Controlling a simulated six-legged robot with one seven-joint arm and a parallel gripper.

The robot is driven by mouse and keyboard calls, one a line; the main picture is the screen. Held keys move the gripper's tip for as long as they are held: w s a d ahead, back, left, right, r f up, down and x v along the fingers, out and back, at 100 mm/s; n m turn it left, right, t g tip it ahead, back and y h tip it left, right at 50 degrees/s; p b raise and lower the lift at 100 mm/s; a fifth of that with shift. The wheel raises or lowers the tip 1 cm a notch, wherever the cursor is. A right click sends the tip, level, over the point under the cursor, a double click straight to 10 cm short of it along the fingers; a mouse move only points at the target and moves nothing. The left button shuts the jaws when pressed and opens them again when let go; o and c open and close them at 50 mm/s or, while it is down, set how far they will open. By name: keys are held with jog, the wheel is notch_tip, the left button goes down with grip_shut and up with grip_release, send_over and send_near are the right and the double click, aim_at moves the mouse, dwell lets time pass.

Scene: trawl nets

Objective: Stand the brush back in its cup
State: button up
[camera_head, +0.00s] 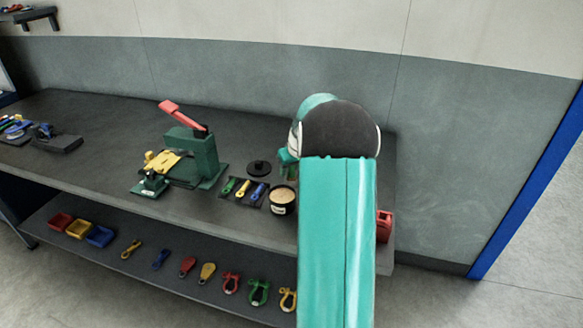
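I cannot make out a brush or its cup for certain. My own teal arm fills the right middle of the view and hides part of the bench behind it. My gripper's fingers are hidden behind the arm, so what they hold does not show. Just left of the arm, a round black tub (283,200) with a pale label and a tan top stands on the bench. Small green parts show at the arm's left edge, too covered to identify.
The dark bench (90,110) carries a green press (195,155) with a red lever, a black lid (259,168) and a dark mat of coloured-handled tools (243,191). A red object (384,226) sits right of the arm. The lower shelf (150,272) holds bins and shackles.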

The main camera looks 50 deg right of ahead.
jog(key=shift+r, duration=0.25)
jog(key=v, duration=1.2)
jog(key=s+a+r+n, duration=0.15)
jog(key=a+r, duration=0.25)
jog(key=a, duration=0.8)
jog(key=s+a+r, duration=0.2)
jog(key=a+r, duration=0.1)
jog(key=a, duration=0.9)
jog(key=s+a+f+n+t+y, duration=0.1)
jog(key=s+a+f+n, duration=0.1)
jog(key=s+a, duration=1.3)
jog(key=a, duration=0.3)
jog(key=shift+s+a+f, duration=0.2)
